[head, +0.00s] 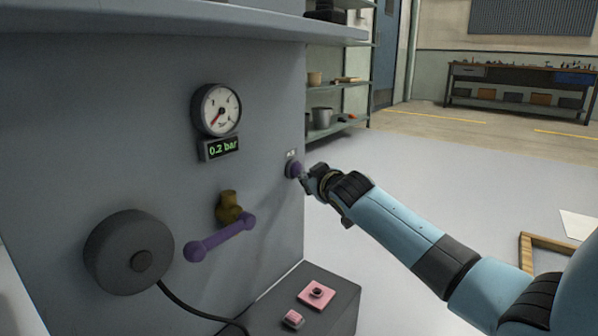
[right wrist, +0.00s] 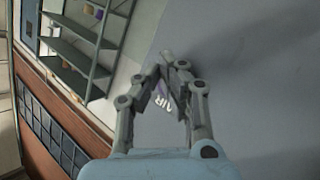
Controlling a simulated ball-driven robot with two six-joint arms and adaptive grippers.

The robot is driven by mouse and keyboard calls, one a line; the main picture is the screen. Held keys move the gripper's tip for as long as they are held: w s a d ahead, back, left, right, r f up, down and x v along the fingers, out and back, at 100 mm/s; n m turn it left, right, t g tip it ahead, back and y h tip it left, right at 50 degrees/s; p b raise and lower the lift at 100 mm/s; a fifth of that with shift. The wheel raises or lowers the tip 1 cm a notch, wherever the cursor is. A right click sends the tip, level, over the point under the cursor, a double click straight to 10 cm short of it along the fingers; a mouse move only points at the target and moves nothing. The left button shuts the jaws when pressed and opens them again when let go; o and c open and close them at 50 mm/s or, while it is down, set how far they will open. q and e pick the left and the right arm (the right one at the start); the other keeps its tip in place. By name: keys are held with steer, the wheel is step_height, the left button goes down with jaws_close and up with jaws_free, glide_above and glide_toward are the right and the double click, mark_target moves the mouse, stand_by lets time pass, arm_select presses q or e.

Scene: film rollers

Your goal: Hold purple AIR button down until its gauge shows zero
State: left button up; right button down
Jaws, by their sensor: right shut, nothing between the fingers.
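The purple AIR button (head: 296,170) sits on the right part of the grey machine panel. My right gripper (head: 304,175) is shut and empty, its fingertips at the button; whether it is pressed in cannot be told. In the right wrist view the shut fingertips (right wrist: 172,68) hide most of the button, and the AIR label (right wrist: 162,98) shows between the fingers. The round gauge (head: 217,110) has a red needle pointing to the lower left. The display (head: 220,148) below it reads 0.2 bar. My left gripper is not in view.
A brass valve with a purple lever (head: 220,238) and a dark round reel (head: 130,252) are on the panel's left. A low dark box (head: 330,318) with pink parts stands below. Shelves (head: 338,90) are behind the machine.

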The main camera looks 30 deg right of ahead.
steer(key=shift+w+a, duration=0.2)
steer(key=shift+w, duration=0.35)
stand_by(1.8)
steer(key=shift+s, duration=0.1)
stand_by(2.5)
steer(key=shift+s+d+p, duration=0.35)
steer(key=shift+s+p, duration=0.2)
steer(key=shift+s, duration=0.25)
steer(key=shift+s+d+p, duration=0.3)
steer(key=shift+s+d, duration=0.05)
steer(key=shift+s, duration=0.45)
steer(key=shift+s+d+p, duration=0.3)
steer(key=shift+s+p, duration=0.05)
steer(key=shift+s, duration=0.4)
steer(key=shift+s+d+p, duration=0.3)
steer(key=shift+s+d, duration=0.05)
steer(key=shift+s, duration=0.45)
